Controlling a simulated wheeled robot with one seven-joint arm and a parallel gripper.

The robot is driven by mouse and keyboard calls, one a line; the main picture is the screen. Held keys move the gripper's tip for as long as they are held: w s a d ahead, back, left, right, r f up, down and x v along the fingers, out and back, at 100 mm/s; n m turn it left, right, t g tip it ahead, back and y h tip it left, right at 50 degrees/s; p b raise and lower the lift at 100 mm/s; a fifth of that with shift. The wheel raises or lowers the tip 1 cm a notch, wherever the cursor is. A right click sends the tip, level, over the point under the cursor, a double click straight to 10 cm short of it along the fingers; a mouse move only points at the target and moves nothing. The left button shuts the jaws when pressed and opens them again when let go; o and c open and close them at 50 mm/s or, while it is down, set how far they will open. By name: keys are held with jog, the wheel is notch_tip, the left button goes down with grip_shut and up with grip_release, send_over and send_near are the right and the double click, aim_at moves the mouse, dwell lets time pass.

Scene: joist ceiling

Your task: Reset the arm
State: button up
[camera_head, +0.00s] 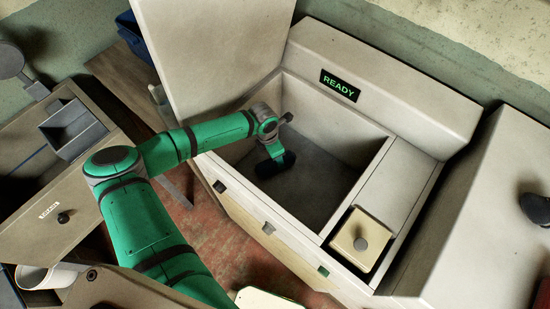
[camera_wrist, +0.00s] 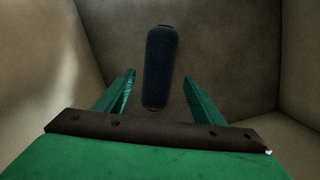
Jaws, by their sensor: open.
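My green arm reaches over the front wall of an open bin (camera_head: 335,165) in a pale machine. My gripper (camera_head: 273,150) is down inside the bin, at its left part. In the wrist view my gripper (camera_wrist: 160,77) is open, with its two green fingers apart. A dark blue rounded, elongated object (camera_wrist: 158,60) lies between and beyond the fingertips. It also shows as a dark shape (camera_head: 276,165) below the gripper in the head view. I cannot tell whether the fingers touch it.
The bin's lid (camera_head: 220,45) stands raised at the left. A display (camera_head: 340,85) reads READY. A cream block with a round knob (camera_head: 360,241) sits in the machine's right slot. A drawer cabinet (camera_head: 50,215) stands left, with a white cup (camera_head: 45,276) near it.

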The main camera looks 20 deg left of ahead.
jog(key=shift+s+a+r, duration=0.1)
jog(key=shift+a+r, duration=0.05)
jog(key=shift+r, duration=0.4)
jog(key=f, duration=0.4)
jog(key=w+f, duration=0.1)
jog(key=f, duration=0.2)
jog(key=shift+d+f, duration=0.1)
jog(key=shift+d, duration=0.3)
jog(key=shift+f, duration=0.1)
jog(key=shift+r, duration=1.85)
